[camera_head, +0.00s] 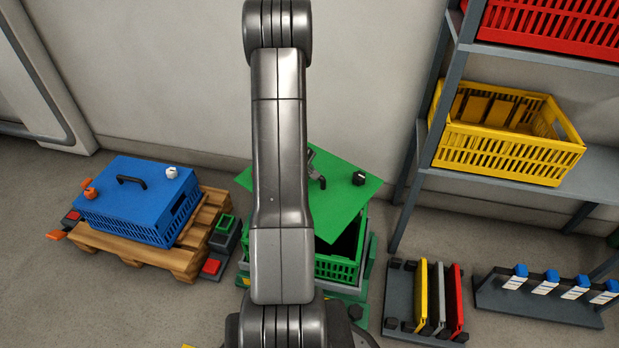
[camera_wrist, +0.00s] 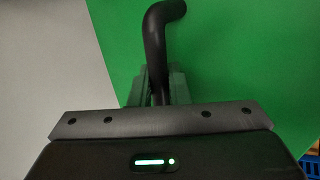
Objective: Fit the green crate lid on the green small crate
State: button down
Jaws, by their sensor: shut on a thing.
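The green crate lid (camera_head: 345,205) is a flat green panel with a dark handle and a small black knob. It is over the green small crate (camera_head: 338,268), turned relative to the crate's rim. The crate's dark open inside shows below the lid's front edge. My gripper (camera_head: 314,172) is shut on the lid's handle. The wrist view shows the black bent handle (camera_wrist: 157,45) between the fingers of my gripper (camera_wrist: 158,85), with the green lid (camera_wrist: 235,60) behind. My arm hides the middle of the lid and the left part of the crate.
A blue crate with a blue lid (camera_head: 140,190) stands on a wooden pallet (camera_head: 205,220) at left. A shelf rack (camera_head: 590,170) at right holds a yellow crate (camera_head: 505,150) and a red crate (camera_head: 555,25). Racks with upright plates (camera_head: 438,295) and blue-topped pieces stand at lower right.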

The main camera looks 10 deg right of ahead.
jog(key=n, duration=0.1)
jog(key=s+f+n+y+p, duration=0.1)
jog(key=shift+s+f+n+t+y, duration=0.1)
jog(key=shift+f+n+t+y, duration=0.2)
jog(key=shift+n, duration=0.1)
jog(key=shift+s+a+f+n+t+p, duration=0.15)
jog(key=shift+s+f+n+t+p, duration=0.15)
jog(key=shift+s+f+n+p, duration=0.3)
jog(key=shift+s+a+f+n+y+p, duration=0.1)
jog(key=shift+s+f+n+y+p, duration=0.35)
jog(key=shift+s, duration=0.25)
jog(key=shift+f+b, duration=0.25)
jog(key=shift+b, duration=0.05)
jog(key=shift+f+b, duration=4.15)
jog(key=shift+f, duration=0.25)
jog(key=shift+f, duration=0.3)
